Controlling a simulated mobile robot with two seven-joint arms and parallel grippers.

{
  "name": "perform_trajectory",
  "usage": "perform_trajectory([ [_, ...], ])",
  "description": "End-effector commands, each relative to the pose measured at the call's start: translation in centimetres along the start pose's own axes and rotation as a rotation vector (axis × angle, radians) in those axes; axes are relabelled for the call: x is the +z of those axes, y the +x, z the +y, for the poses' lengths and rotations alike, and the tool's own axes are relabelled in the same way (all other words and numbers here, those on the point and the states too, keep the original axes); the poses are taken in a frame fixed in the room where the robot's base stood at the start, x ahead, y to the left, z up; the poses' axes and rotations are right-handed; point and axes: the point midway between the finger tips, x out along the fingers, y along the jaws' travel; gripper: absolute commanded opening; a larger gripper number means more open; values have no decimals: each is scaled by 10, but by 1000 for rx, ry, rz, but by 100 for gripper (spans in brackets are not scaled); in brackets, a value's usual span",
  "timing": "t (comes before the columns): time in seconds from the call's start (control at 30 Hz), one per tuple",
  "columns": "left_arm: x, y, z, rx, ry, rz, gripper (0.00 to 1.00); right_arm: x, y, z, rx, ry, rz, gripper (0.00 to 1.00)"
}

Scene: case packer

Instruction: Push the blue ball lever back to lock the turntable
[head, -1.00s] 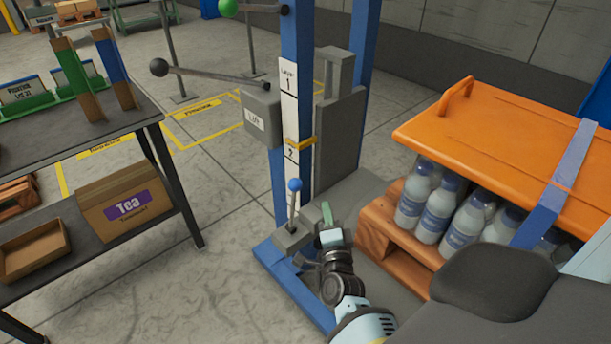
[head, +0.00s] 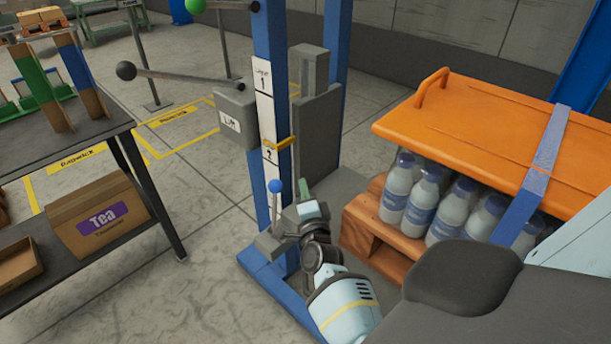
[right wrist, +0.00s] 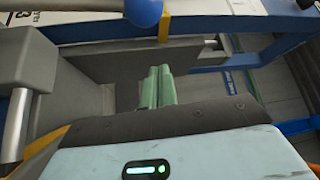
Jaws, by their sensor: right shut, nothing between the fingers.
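The blue ball lever (head: 275,186) stands nearly upright on a grey block low on the blue lift post. Its blue ball (right wrist: 144,12) also shows at the top edge of the right wrist view. My right gripper (head: 304,187) is just right of the ball in the head view, at about its height; I see no clear contact. Its green fingers (right wrist: 158,88) are shut and empty. A grey, rounded platform, perhaps the turntable (head: 345,183), shows partly behind my right arm. My left gripper is not in view.
An orange-covered pallet load of bottles (head: 470,130) stands close on the right. The lift post (head: 268,50) carries a grey lift box (head: 238,118) with a black-ball lever (head: 126,70). A dark table (head: 85,145) with a Tea box (head: 100,215) is left.

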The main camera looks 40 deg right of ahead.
Motion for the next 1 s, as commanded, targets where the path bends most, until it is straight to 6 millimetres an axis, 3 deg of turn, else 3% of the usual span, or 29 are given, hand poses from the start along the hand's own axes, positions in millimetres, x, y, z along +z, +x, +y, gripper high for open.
perform_trajectory([
  [0.2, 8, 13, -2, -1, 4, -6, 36, 0, 39, 2, 0, 0, 0, 0],
  [0.3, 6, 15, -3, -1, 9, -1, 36, 18, 29, 3, 4, 2, -3, 0],
  [0.5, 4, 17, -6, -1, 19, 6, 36, 34, 23, 1, 2, 0, -1, 0],
  [1.0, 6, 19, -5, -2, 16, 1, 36, 38, 22, 0, 1, -2, 0, 0],
])
